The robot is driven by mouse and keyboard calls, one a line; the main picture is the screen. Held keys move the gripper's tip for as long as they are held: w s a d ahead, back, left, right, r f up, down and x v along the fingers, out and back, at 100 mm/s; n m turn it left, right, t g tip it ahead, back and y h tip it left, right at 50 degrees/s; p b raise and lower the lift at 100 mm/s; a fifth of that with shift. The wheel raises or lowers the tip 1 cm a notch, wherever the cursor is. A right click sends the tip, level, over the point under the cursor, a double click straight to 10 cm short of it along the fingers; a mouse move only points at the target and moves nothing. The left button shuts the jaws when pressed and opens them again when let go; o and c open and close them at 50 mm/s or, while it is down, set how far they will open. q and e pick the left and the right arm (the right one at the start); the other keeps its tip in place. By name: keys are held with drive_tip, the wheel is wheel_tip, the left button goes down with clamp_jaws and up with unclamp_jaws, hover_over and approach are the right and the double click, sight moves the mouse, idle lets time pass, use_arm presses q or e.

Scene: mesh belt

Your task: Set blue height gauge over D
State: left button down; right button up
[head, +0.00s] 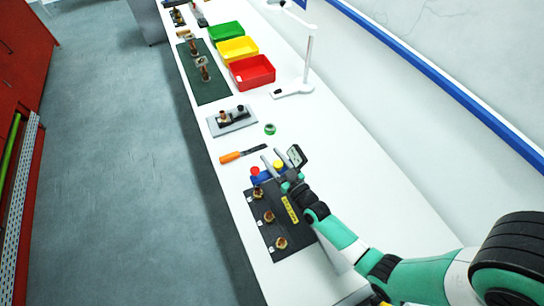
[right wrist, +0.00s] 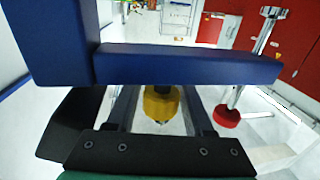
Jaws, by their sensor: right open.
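The blue height gauge (head: 257,178) stands at the far end of a black board (head: 262,223) in the head view, partly hidden by my right gripper. It has a red knob (head: 255,171) and a yellow knob (head: 278,165). In the right wrist view its blue bar (right wrist: 190,64) crosses close in front, with the yellow knob (right wrist: 161,103) between my fingers and the red knob (right wrist: 227,116) to the right. My right gripper (head: 271,159) is open at the gauge; contact cannot be told. Several brass parts (head: 268,216) sit on the board beside small white tags, whose letters are too small to read.
An orange-handled tool (head: 231,157), a green ring (head: 270,129) and a grey plate (head: 232,123) lie beyond the gauge. Red (head: 252,71), yellow (head: 238,49) and green bins (head: 226,33) stand farther off, beside a white lamp stand (head: 292,92). The table right of the board is mostly clear.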

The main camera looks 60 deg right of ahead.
drive_tip(key=p+v, duration=0.1)
drive_tip(key=v, duration=1)
drive_tip(key=shift+s, duration=0.1)
